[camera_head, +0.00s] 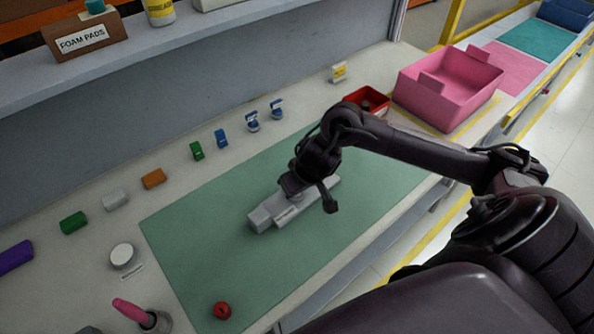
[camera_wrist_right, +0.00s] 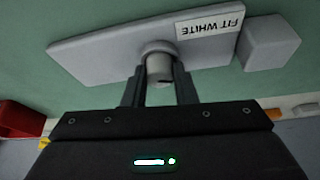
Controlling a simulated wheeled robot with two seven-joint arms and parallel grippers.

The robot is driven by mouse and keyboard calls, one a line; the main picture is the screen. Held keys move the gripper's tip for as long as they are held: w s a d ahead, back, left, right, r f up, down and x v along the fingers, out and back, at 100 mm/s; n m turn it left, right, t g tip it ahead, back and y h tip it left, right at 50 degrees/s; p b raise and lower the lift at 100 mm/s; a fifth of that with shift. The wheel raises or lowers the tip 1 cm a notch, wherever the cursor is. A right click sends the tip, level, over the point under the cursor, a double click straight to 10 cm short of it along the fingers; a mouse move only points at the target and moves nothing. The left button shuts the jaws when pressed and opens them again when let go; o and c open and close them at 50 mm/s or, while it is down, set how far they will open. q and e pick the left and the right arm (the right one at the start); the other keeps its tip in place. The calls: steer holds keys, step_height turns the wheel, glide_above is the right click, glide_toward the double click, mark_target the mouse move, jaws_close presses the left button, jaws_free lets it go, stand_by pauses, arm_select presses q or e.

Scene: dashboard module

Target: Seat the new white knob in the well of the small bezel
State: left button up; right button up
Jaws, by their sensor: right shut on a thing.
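The module with the small bezel (camera_head: 315,196) lies on the green mat, partly hidden by my right gripper (camera_head: 297,183). In the right wrist view, it is a pale grey plate (camera_wrist_right: 100,62) with a "FIT WHITE" label. My right gripper (camera_wrist_right: 158,76) is shut on a pale, short cylinder, which looks like the white knob (camera_wrist_right: 159,68). The knob is upright against a round grey collar on the plate. I cannot tell how deep it sits, as the well is hidden. My left gripper is not in view.
A red knob (camera_head: 222,310) lies at the mat's front edge. A round white piece (camera_head: 122,255) sits left of the green mat (camera_head: 200,255). Several coloured blocks line the back. A red tray (camera_head: 367,99) and a pink bin (camera_head: 450,88) stand at the right.

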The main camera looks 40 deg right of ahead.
steer(key=shift+f, duration=0.25)
steer(key=shift+s+a+f, duration=0.1)
steer(key=shift+s+f, duration=0.3)
steer(key=shift+f, duration=0.05)
steer(key=o, duration=1)
steer(key=shift+s+f, duration=0.1)
steer(key=shift+f, duration=0.05)
steer(key=shift+c, duration=0.2)
steer(key=shift+r, duration=0.2)
steer(key=w+p+v, duration=0.1)
steer(key=p+v, duration=0.2)
steer(key=v, duration=0.9)
steer(key=shift+r+p, duration=0.35)
steer(key=shift+r, duration=0.3)
